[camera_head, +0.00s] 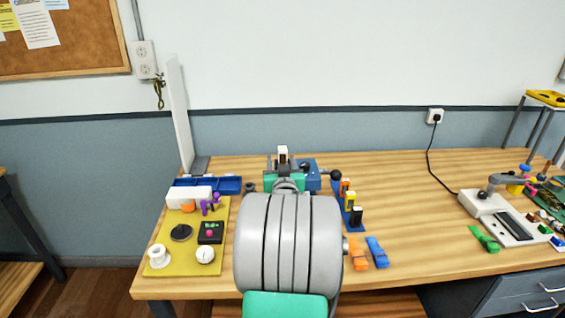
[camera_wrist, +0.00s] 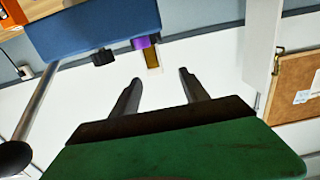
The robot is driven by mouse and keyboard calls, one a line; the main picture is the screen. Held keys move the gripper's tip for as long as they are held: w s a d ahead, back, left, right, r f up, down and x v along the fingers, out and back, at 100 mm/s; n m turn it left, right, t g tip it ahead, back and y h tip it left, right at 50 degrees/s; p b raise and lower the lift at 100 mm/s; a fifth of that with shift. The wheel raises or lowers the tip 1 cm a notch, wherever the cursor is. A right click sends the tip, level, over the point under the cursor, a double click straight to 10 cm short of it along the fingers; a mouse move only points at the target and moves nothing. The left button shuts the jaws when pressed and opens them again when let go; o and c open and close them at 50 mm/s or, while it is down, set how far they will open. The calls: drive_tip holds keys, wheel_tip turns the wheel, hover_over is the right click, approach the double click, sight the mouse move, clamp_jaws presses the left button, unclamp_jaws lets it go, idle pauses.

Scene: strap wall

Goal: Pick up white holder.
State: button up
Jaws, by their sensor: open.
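A white flanged, spool-like piece (camera_head: 158,257), which may be the white holder, stands at the front left corner of the yellow mat (camera_head: 182,232). A white block (camera_head: 188,197) at the mat's back edge is also white, so I cannot tell for sure which is the holder. My gripper (camera_head: 283,164) is over the back of the table, right of the mat and away from both white pieces. In the wrist view my gripper (camera_wrist: 158,78) has its two fingers apart with nothing held between them.
The mat also holds a black disc (camera_head: 181,233), a dark button box (camera_head: 210,232) and a round white piece (camera_head: 205,254). A blue tray (camera_head: 228,185) lies behind it. A tall white panel (camera_head: 180,115) stands at back left. Clips (camera_head: 376,252) lie right of my arm.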

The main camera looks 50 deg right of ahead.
sight(283, 151)
drive_tip(key=x, duration=0.2)
drive_tip(key=p+x, duration=0.1)
drive_tip(key=x, duration=0.2)
drive_tip(key=s+p+x, duration=0.1)
drive_tip(key=x, duration=0.1)
drive_tip(key=shift+w+d+r, duration=0.15)
drive_tip(key=shift+w+d, duration=0.2)
drive_tip(key=shift+d, duration=0.35)
drive_tip(key=shift+a, duration=0.1)
clamp_jaws()
